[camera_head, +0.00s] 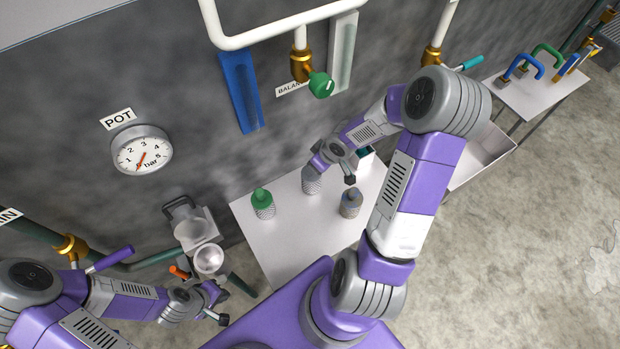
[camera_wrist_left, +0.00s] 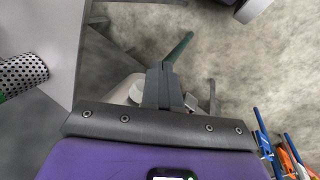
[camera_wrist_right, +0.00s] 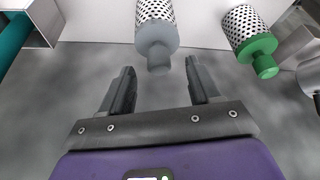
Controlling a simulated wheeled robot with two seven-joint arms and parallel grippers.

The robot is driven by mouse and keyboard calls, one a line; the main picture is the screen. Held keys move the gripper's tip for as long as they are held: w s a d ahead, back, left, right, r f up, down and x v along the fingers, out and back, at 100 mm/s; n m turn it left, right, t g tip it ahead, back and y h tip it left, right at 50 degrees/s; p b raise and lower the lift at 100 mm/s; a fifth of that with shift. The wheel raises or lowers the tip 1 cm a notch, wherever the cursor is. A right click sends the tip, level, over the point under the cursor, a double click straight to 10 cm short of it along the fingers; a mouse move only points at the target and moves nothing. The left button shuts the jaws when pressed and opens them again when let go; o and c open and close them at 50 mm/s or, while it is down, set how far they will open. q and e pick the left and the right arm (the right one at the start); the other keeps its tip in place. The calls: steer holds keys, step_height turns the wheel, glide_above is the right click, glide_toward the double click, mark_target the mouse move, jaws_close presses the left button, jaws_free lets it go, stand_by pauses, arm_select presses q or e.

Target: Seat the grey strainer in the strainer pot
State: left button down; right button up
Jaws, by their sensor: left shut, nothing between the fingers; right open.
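My left gripper (camera_wrist_left: 165,72) is shut and empty, near the pot's lower right.
A green-capped strainer (camera_head: 262,204) stands left of the grey one. The white table (camera_head: 290,240) is bare in front. An orange handle (camera_head: 179,272) sits by the pot. A side table (camera_head: 530,97) holds coloured handles.

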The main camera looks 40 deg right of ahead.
steer(key=b+x, duration=0.1)
steer(key=x, duration=0.1)
steer(key=b+x, duration=0.1)
steer(key=x, duration=0.2)
steer(key=shift+w+b, duration=0.3)
steer(key=shift+b, duration=0.1)
jaws_close()
